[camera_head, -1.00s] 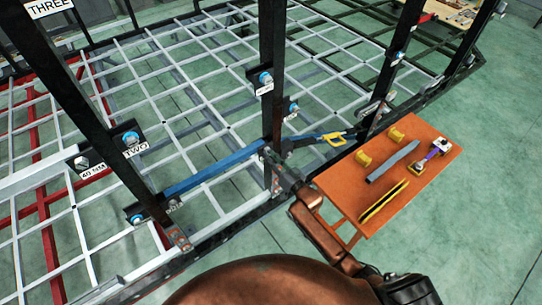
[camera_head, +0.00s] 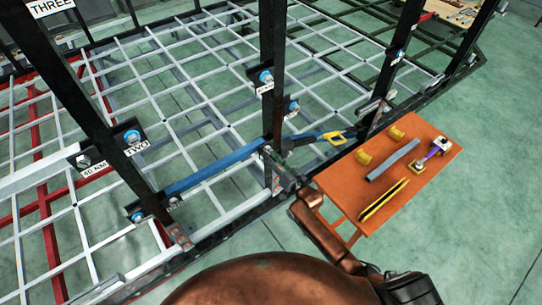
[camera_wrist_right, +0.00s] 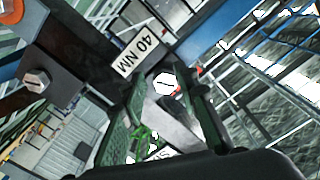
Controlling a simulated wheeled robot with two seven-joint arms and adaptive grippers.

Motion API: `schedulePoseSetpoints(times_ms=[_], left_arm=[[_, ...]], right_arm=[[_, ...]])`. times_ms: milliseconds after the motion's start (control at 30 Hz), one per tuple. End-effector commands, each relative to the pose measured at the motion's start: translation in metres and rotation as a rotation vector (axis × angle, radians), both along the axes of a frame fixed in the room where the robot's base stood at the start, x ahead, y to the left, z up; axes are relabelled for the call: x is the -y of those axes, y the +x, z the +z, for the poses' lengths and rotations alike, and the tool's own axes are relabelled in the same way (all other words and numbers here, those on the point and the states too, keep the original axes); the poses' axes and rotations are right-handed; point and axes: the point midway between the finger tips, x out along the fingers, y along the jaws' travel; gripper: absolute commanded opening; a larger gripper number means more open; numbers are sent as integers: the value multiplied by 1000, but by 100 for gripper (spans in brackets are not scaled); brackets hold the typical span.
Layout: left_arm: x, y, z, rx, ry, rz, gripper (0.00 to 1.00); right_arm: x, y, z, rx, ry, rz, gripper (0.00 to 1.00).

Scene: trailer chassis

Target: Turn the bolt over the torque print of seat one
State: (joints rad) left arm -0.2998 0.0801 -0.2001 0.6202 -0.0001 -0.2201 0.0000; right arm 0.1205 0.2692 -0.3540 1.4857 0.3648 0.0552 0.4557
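My right gripper (camera_head: 272,160) is at the foot of the middle dark post (camera_head: 272,60), on the near edge of the chassis. In the right wrist view its two green fingers (camera_wrist_right: 165,100) are apart. A pale hex bolt head (camera_wrist_right: 165,83) with a slot shows between the fingertips; I cannot tell whether they touch it. A white label reading "40 NM" (camera_wrist_right: 138,52) lies just above that bolt. A second slotted bolt (camera_wrist_right: 36,82) sits on a dark plate at the left. No label reading "ONE" is legible. My left gripper is not in view.
Bolts by the labels "TWO" (camera_head: 137,147) and "40 NM" (camera_head: 95,170) are on the left post. A blue bar (camera_head: 215,170) runs along the frame; a yellow handle (camera_head: 333,138) lies to its right. An orange table (camera_head: 350,190) with tools stands close to my right arm.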

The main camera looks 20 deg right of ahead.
Motion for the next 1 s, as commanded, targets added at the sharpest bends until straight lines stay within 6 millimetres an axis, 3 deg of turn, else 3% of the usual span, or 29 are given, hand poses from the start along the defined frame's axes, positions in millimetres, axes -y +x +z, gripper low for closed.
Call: schedulePoseSetpoints(times_ms=[133,467,567,1000], left_arm=[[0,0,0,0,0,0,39],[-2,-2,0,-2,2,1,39],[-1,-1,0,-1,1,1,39],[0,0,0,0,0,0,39]], right_arm=[[0,1,4,7,1,0,39],[1,-2,6,11,1,0,39],[6,-12,5,9,0,-1,39],[34,-92,5,9,0,0,39]])
